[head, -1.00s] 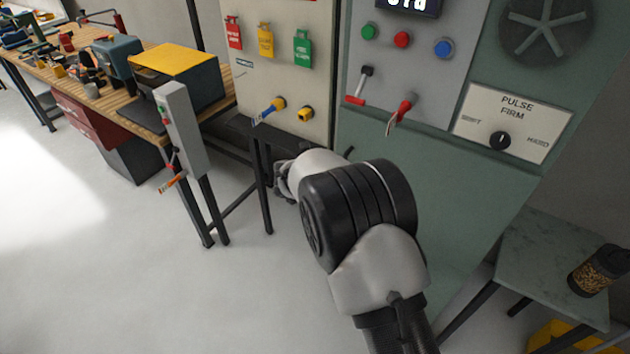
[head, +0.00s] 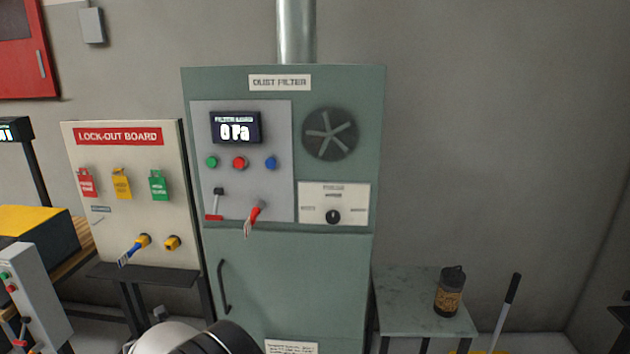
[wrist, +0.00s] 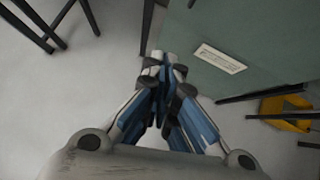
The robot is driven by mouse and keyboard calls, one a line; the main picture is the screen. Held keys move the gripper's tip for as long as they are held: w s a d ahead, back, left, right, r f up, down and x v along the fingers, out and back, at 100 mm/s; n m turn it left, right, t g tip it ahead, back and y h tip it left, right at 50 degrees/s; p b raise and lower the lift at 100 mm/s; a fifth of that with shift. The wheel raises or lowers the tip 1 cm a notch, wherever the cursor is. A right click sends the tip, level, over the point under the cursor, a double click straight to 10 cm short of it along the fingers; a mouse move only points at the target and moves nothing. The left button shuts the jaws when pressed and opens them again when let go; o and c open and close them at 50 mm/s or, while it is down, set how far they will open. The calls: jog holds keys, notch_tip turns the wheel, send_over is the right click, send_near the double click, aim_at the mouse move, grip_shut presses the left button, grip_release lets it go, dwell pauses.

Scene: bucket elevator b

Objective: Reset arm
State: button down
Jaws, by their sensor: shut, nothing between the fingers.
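My gripper (wrist: 162,62) shows in the wrist view with its fingertips together and nothing between them. It points down past the lower front of the green dust filter cabinet (wrist: 245,35), over the grey floor. In the head view only the top of my arm shows at the bottom edge, and the gripper is out of sight there. The dust filter cabinet (head: 300,290) stands in the middle of the head view. Its display (head: 235,128) reads 0 Pa. A red-tagged key (head: 253,218) sits on its panel.
The lock-out board (head: 95,225) stands left of the cabinet, with a blue-tagged key (head: 132,250). A grey control post (head: 35,295) is at far left. A small table (head: 410,315) with a jar (head: 449,292) stands right. A yellow object (wrist: 285,112) lies beyond the gripper.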

jog(key=w+d+r+n+t+y, duration=0.1)
jog(key=w+d+r+n+y, duration=0.2)
jog(key=r, duration=0.6)
jog(key=w+d+r+n, duration=0.1)
jog(key=d+r+n, duration=0.2)
jog(key=r+n, duration=0.35)
jog(key=s+d+r+n+y, duration=0.2)
jog(key=s+d+r+n, duration=0.3)
jog(key=d+r+n, duration=0.5)
jog(key=s+d+f+n+g+h, duration=0.1)
jog(key=s+d+n, duration=0.6)
jog(key=s+d, duration=0.8)
jog(key=s+d+f+n+g+h, duration=0.2)
jog(key=s+d+n+g+h, duration=0.2)
jog(key=s+d, duration=1.1)
jog(key=s+n+h, duration=0.1)
jog(key=s+n, duration=0.1)
jog(key=n, duration=0.1)
jog(key=shift+s+h, duration=0.3)
jog(key=shift+d+n, duration=0.1)
jog(key=shift+n, duration=0.15)
